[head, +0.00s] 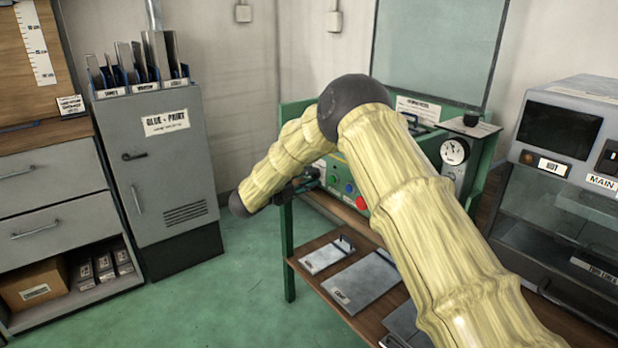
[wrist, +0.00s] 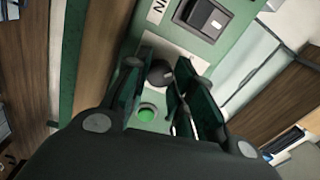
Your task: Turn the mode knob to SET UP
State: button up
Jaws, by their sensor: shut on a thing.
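The mode knob (wrist: 160,72) is a dark round knob on the green panel, between my fingertips in the wrist view. My gripper (wrist: 157,80) is shut on it, with one dark green finger on each side. In the head view, my gripper (head: 298,187) reaches the left part of the green control panel (head: 338,172), and the knob cannot be made out there. The knob's pointer and the SET UP mark cannot be read in either view.
A lit green button (wrist: 146,114) sits just below the knob, and a black rocker switch (wrist: 208,16) lies above right. Blue (head: 349,188) and red (head: 360,202) buttons are close to my gripper. A gauge (head: 455,151) stands to the right, beyond my arm.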

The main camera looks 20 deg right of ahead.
jog(key=o, duration=1.1)
jog(key=shift+c, duration=0.2)
jog(key=v, duration=1.2)
jog(key=shift+f, duration=0.1)
